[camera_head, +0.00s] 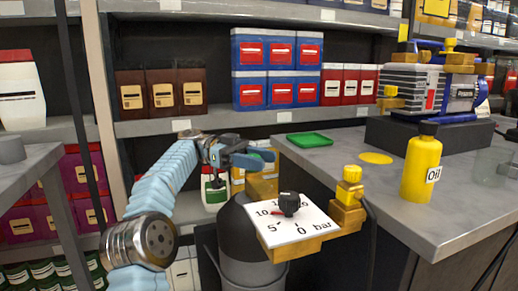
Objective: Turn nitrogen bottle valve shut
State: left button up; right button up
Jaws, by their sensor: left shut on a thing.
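The nitrogen bottle (236,238) is a dark grey cylinder standing below the counter's left edge. A brass-yellow fitting (263,186) sits on its top. My left gripper (258,159) reaches in from the left and is shut on the valve handle. My right gripper is out of view.
The grey counter (390,190) on the right bears a yellow oil bottle (421,165), a green tray (309,140) and a pump (430,85). A yellow valve block (348,200) stands right of the gauge. Shelves with boxes (275,70) fill the back.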

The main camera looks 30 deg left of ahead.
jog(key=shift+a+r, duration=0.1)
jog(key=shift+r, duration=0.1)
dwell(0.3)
pick_arm(q)
jog(key=o, duration=1)
jog(key=shift+c, duration=0.2)
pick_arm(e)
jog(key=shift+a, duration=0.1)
